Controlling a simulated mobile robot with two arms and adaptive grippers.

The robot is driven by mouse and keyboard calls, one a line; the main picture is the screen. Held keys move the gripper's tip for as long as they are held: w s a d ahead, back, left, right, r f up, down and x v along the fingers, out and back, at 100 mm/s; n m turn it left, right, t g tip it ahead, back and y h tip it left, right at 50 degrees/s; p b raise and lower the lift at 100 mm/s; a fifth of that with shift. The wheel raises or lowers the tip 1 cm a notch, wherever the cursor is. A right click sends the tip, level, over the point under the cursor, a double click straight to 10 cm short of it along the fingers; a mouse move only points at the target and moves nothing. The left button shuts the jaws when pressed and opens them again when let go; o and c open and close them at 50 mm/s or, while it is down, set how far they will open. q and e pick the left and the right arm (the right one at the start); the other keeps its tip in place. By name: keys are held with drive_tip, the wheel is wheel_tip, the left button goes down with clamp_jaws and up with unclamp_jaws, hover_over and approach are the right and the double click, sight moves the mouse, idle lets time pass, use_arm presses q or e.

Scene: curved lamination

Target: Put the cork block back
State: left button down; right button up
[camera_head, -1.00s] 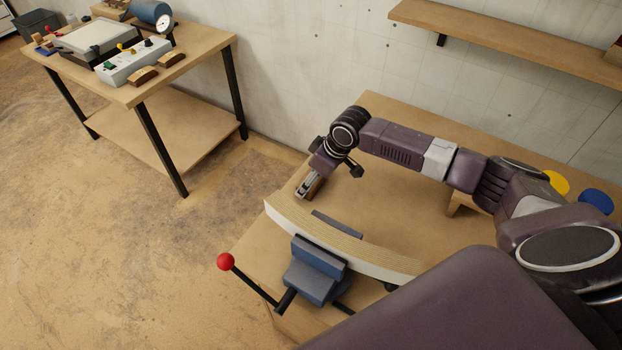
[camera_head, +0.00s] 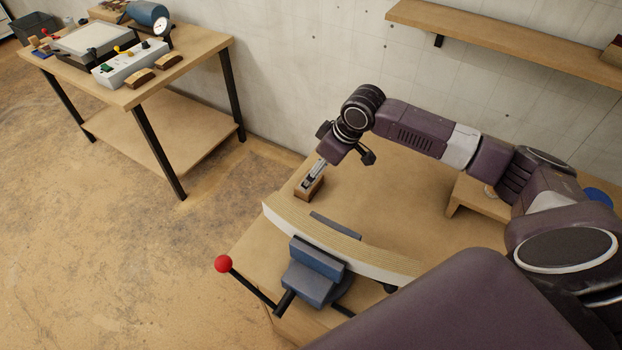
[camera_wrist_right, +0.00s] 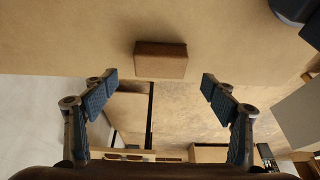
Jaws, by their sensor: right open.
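The cork block (camera_head: 308,193), small and brown, sits on the workbench near its left end, behind the curved lamination (camera_head: 335,240). In the right wrist view the cork block (camera_wrist_right: 160,63) lies on the wooden top, ahead of and between the spread fingertips, touching neither. My right gripper (camera_head: 315,176) is just above and behind the block in the head view. It is open and empty, and its fingers (camera_wrist_right: 159,84) show wide apart in the wrist view. My left gripper is not in view.
A blue vise (camera_head: 318,268) with a red-knobbed lever (camera_head: 223,264) holds the lamination at the bench front. A small wooden stand (camera_head: 470,196) is at the right. A wall shelf (camera_head: 500,38) hangs above. A side table (camera_head: 190,60) with equipment stands left.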

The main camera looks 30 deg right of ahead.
drive_tip(key=v, duration=0.5)
drive_tip(key=shift+s+r, duration=0.15)
drive_tip(key=shift+r, duration=0.15)
